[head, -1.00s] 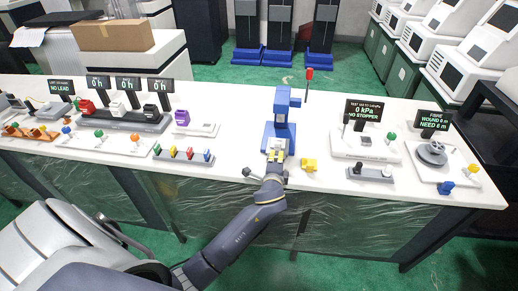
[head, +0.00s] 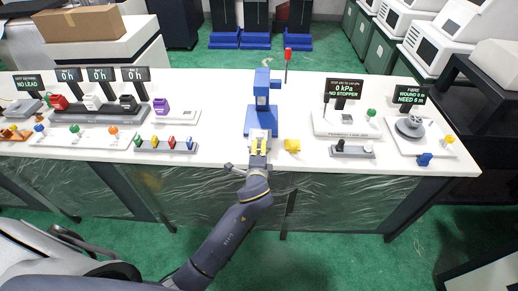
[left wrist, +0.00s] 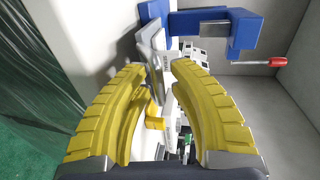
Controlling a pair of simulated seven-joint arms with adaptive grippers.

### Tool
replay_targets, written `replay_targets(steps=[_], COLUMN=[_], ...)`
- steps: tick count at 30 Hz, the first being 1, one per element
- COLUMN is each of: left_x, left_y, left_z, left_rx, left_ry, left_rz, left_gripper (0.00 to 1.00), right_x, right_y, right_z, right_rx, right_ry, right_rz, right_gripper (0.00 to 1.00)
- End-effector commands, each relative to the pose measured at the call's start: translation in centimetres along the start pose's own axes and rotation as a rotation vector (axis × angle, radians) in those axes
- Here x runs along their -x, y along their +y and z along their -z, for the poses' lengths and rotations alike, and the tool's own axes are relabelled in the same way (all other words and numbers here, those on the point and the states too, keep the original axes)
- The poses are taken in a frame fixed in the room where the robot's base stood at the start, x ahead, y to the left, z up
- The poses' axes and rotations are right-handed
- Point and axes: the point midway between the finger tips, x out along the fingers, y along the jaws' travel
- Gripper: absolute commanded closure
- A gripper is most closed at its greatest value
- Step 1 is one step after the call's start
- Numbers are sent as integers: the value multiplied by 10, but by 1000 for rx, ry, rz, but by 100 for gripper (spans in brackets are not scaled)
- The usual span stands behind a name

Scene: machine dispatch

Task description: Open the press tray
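The press (head: 262,98) is blue and stands mid-bench; its red-tipped lever (head: 288,52) points up. Its pale grey tray (head: 259,132) lies at the front of the blue base, toward the bench's front edge. My left gripper (head: 258,148) is at the front of the tray. In the left wrist view its yellow fingers close in on a grey upright bar, the tray handle (left wrist: 152,62), which sits between the tips. The exact contact is partly hidden. The blue press also shows there (left wrist: 213,24). My right gripper is not in view.
A panel with several coloured knobs (head: 166,144) is to the left. A gauge stand (head: 345,122) and a small switch box (head: 352,150) are to the right. The bench's front edge is close.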

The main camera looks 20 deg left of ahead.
Motion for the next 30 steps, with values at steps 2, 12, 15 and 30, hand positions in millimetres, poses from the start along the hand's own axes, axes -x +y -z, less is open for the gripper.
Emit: replay_targets(steps=[2,12,15,30], left_x=[0,31,50,114], left_y=[0,1,1,0], left_z=[0,0,0,0], left_rx=[0,2,2,1], left_ry=[0,1,0,0], left_rz=[0,-3,-3,0], left_gripper=[80,80,80,80], right_x=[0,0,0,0], right_y=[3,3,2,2], right_z=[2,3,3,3], right_rx=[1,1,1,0], right_ry=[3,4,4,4], right_rz=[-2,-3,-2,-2], right_gripper=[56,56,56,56])
